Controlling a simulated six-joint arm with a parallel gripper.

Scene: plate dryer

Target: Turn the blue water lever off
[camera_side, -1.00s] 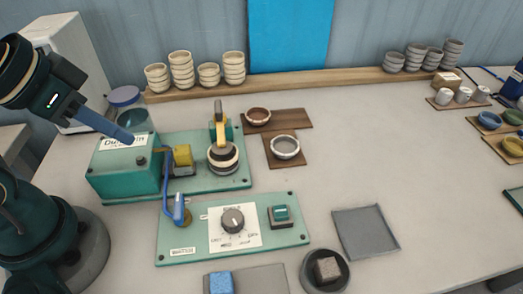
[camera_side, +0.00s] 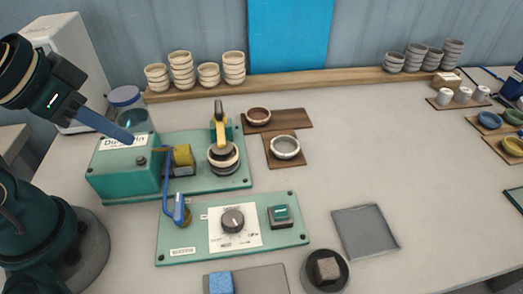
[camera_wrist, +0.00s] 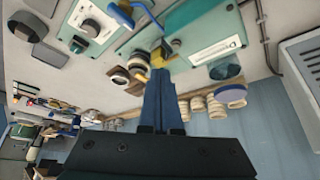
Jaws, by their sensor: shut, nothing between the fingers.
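The blue water lever (camera_side: 179,210) stands at the left end of the lower green control panel (camera_side: 280,240), above a small label. A thin blue tube runs up from behind it toward the green box. In the wrist view a blue part that looks like the lever (camera_wrist: 121,15) shows at the top edge. My gripper (camera_side: 131,138) has its long blue fingers shut together and empty. It hangs over the green box, up and left of the lever, apart from it. In the wrist view the closed fingers (camera_wrist: 158,68) point up the picture.
The panel also carries a dial (camera_side: 233,220) and a green button (camera_side: 281,214). The green box (camera_side: 125,175) and a yellow-handled press (camera_side: 220,140) stand behind. A dark bowl (camera_side: 312,283) and grey tray (camera_side: 366,232) lie nearby. The table's middle right is clear.

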